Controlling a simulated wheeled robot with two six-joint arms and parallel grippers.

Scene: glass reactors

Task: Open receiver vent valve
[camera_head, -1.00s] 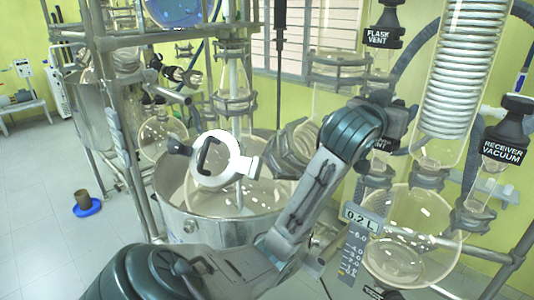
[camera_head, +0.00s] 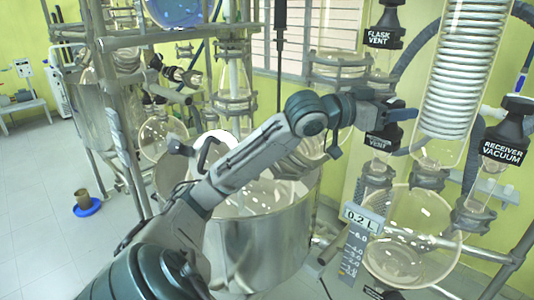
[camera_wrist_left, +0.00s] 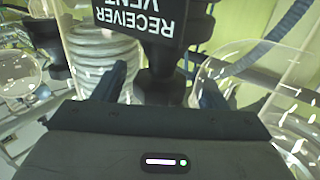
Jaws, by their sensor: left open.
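The receiver vent valve is black, with a label plate (camera_head: 378,142) partly hidden behind my left gripper (camera_head: 398,112) in the head view. In the left wrist view its label (camera_wrist_left: 142,18) reads RECEIVER VENT upside down at the top. The valve's black body (camera_wrist_left: 160,82) stands between the two dark fingers of my left gripper (camera_wrist_left: 163,78). The gripper is open, one finger on each side of the valve, with gaps visible in the wrist view. My right gripper is not in view.
A round glass receiver (camera_head: 405,235) hangs below, with a 0.2 L scale (camera_head: 360,240) beside it. The flask vent valve (camera_head: 384,38) is above, the receiver vacuum valve (camera_head: 503,150) to the right. A glass coil condenser (camera_head: 458,75) stands close to the gripper. A steel bath (camera_head: 255,245) is below my arm.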

